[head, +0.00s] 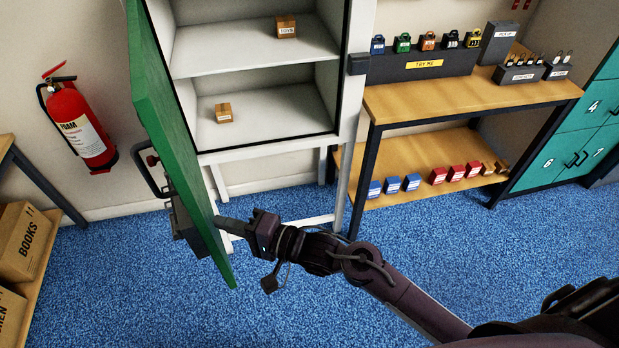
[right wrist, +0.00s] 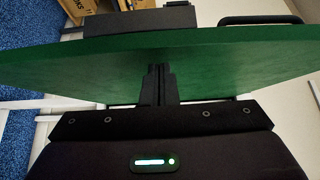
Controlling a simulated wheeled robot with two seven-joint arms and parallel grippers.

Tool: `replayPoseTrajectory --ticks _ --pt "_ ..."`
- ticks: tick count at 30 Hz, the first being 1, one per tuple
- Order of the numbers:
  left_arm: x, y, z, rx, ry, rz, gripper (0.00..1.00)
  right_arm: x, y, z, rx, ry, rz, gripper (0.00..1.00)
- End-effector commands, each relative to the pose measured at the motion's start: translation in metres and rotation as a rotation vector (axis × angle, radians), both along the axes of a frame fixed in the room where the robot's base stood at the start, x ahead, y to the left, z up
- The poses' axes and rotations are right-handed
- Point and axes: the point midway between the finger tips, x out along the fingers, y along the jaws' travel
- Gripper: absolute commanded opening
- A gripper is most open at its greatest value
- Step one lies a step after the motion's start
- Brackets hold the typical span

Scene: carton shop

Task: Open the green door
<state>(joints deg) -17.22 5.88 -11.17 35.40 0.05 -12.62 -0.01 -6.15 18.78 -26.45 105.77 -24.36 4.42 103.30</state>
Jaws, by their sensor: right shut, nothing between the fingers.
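The green door (head: 172,130) stands swung wide open on the left side of a white cabinet (head: 245,60). Its black handle (head: 150,172) is on the outer face, on the left in the head view. My right gripper (head: 222,221) is shut and empty, with its fingertips at the inner face of the door near its lower free end. In the right wrist view the shut fingers (right wrist: 158,78) reach up to the green door (right wrist: 225,58); I cannot tell whether they touch it. The handle also shows there beyond the door (right wrist: 262,19). My left gripper is not in view.
Small cartons (head: 286,27) sit on the cabinet's shelves. A fire extinguisher (head: 78,123) hangs on the wall left of the door. A wooden bench (head: 440,97) with padlocks stands on the right. Blue carpet (head: 120,270) is clear in front.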

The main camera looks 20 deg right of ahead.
Motion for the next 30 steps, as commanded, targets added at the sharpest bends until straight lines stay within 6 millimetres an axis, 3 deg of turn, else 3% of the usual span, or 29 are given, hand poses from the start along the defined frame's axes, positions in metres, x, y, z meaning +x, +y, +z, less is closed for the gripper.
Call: replayPoseTrajectory --ticks 1,6,10,15,21,30 --pt "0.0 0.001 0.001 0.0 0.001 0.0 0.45 -0.004 0.021 0.002 0.012 0.006 -0.032 0.0" --pt "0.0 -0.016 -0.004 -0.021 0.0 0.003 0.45 -0.01 0.076 -0.002 0.006 0.001 -0.048 0.0" --pt "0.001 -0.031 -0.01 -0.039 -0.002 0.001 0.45 -0.012 0.112 -0.003 0.004 0.0 -0.047 0.0" --pt "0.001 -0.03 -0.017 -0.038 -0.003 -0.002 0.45 -0.01 0.147 -0.003 0.002 0.0 -0.048 0.0" --pt "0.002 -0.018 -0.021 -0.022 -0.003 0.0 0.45 -0.009 0.168 -0.003 0.0 -0.001 -0.048 0.0" --pt "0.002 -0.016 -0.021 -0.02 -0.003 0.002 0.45 -0.008 0.173 -0.003 -0.002 -0.001 -0.048 0.0"
